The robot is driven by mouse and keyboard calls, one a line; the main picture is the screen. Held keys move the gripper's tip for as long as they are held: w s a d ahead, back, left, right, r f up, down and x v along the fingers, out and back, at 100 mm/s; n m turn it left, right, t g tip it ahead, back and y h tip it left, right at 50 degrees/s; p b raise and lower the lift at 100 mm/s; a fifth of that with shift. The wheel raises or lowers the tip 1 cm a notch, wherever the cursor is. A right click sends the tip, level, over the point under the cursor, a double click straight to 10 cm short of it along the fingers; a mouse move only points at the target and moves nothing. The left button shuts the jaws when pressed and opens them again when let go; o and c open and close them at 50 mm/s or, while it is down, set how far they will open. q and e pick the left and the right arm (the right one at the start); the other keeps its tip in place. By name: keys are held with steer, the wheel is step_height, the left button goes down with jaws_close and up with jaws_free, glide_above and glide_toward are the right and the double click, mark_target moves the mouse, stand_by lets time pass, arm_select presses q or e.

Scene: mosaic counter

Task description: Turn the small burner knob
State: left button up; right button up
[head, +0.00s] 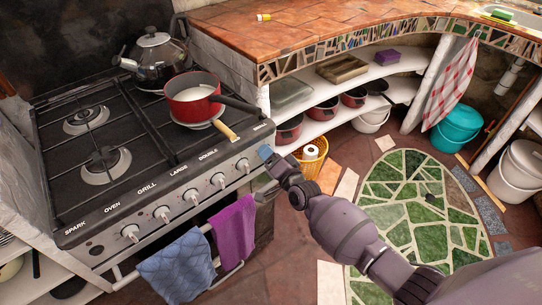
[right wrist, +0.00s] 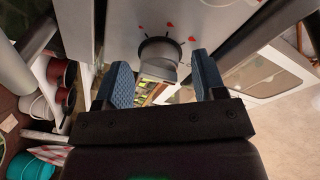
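The stove's front panel carries a row of silver knobs under printed labels. The small burner knob (head: 243,165) is the rightmost, below a label that seems to read SMALL. My right gripper (head: 267,158) is just to the right of that knob in the head view. In the right wrist view, a round grey knob (right wrist: 157,50) with red marks around it lies ahead, between the lines of the blue fingers of my right gripper (right wrist: 160,78). The fingers are apart, with visible gaps to the knob, and hold nothing. My left gripper is not in view.
A red pot (head: 192,103) and a kettle (head: 157,62) stand on the hob. A wooden handle (head: 224,130) juts over the hob's front edge. Blue (head: 177,266) and purple (head: 234,232) towels hang from the oven rail. A wicker basket (head: 308,167) stands beyond my gripper.

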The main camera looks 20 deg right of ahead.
steer(key=c, duration=0.9)
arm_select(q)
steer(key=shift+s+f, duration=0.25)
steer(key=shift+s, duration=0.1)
arm_select(e)
steer(key=shift+o, duration=0.2)
